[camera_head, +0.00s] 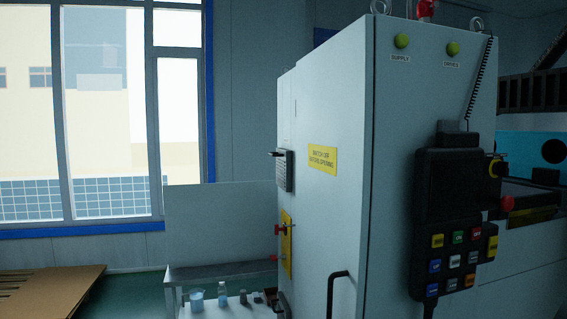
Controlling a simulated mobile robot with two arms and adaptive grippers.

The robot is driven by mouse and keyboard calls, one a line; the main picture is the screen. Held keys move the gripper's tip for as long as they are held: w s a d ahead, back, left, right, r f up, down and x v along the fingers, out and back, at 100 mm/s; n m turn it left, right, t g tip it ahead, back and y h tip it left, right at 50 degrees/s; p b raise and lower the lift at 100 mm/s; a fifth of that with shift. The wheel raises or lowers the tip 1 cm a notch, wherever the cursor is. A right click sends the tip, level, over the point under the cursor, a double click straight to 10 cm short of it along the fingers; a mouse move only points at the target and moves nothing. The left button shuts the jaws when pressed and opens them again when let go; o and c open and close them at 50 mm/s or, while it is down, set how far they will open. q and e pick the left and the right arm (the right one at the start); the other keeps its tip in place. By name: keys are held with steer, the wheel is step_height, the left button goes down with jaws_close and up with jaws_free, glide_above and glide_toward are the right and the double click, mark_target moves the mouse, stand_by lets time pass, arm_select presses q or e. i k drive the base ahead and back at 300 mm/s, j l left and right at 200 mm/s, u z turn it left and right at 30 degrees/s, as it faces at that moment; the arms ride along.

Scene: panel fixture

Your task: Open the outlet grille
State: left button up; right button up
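A small grey slatted panel (285,170), which looks like the outlet grille, is on the left side face of the tall light-grey cabinet (330,215). I see it at a steep angle. A short dark knob or latch (276,154) sticks out to the left at its upper edge. It looks flat against the cabinet, but the angle does not show clearly whether it is fully closed. Neither of my grippers shows in this view.
Below the grille is a yellow plate (286,245) with a red lever (281,229). A black handle (333,292) projects low on the cabinet. A black control pendant (451,220) hangs on the right face. Small containers (222,294) stand on a low white surface. A wooden pallet (50,292) lies at left.

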mark_target(284, 157)
steer(key=i+j+z, duration=0.1)
steer(key=i+z, duration=0.15)
steer(key=z, duration=0.2)
steer(key=i+j+z, duration=0.15)
steer(key=z, duration=0.3)
steer(key=i+j, duration=0.05)
